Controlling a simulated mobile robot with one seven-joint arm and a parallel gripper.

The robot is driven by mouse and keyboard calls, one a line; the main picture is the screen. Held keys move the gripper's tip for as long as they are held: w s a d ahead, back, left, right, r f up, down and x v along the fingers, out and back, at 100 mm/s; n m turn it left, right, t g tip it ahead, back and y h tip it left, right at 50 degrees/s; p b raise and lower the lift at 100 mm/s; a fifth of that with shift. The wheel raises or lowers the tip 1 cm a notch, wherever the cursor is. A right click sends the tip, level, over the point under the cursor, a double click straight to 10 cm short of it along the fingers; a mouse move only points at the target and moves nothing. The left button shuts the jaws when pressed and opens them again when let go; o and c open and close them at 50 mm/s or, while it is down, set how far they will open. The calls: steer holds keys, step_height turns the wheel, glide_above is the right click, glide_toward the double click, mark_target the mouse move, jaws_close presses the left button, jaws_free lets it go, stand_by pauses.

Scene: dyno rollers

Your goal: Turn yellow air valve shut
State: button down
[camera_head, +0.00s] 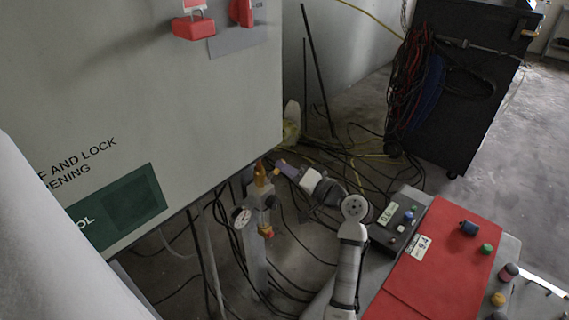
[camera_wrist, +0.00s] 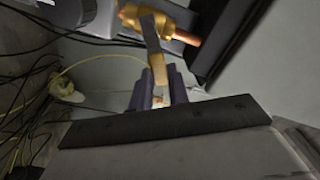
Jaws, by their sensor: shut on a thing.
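The yellow air valve (camera_head: 261,173) sits on top of an upright pipe assembly just below the cabinet's lower edge in the head view. In the wrist view its brass body (camera_wrist: 165,18) is at the top. A flat grey lever with a yellow end (camera_wrist: 158,68) runs down from the body. My gripper (camera_head: 280,166) reaches in from the right in the head view. In the wrist view its two dark fingers (camera_wrist: 159,88) are around the lever's yellow end, one on each side. The fingertip contact is small and partly hidden in the head view.
A round pressure gauge (camera_head: 242,217) and a red-orange knob (camera_head: 266,233) sit below the valve. A large grey cabinet (camera_head: 150,90) stands left and above. A red-topped control console (camera_head: 445,255) is at right. Cables (camera_head: 335,160) lie on the floor behind; a black cart (camera_head: 455,90) stands farther back.

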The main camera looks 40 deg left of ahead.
steer(key=shift+w+f+m+p, duration=0.15)
steer(key=shift+f+m+p, duration=0.4)
steer(key=shift+m, duration=0.55)
steer(key=shift+w+f+m+p, duration=0.1)
steer(key=shift+f+m+p, duration=0.5)
steer(key=shift+m, duration=0.5)
steer(key=shift+w+f+m+p, duration=0.15)
steer(key=shift+f+m+p, duration=0.2)
steer(key=shift+m+p, duration=0.55)
steer(key=shift+m, duration=0.3)
steer(key=c, duration=1.3)
jaws_free()
steer(key=shift+c, duration=0.2)
steer(key=s+d+b, duration=0.1)
steer(key=d+b, duration=0.2)
steer(key=d, duration=1.1)
steer(key=shift+b, duration=0.3)
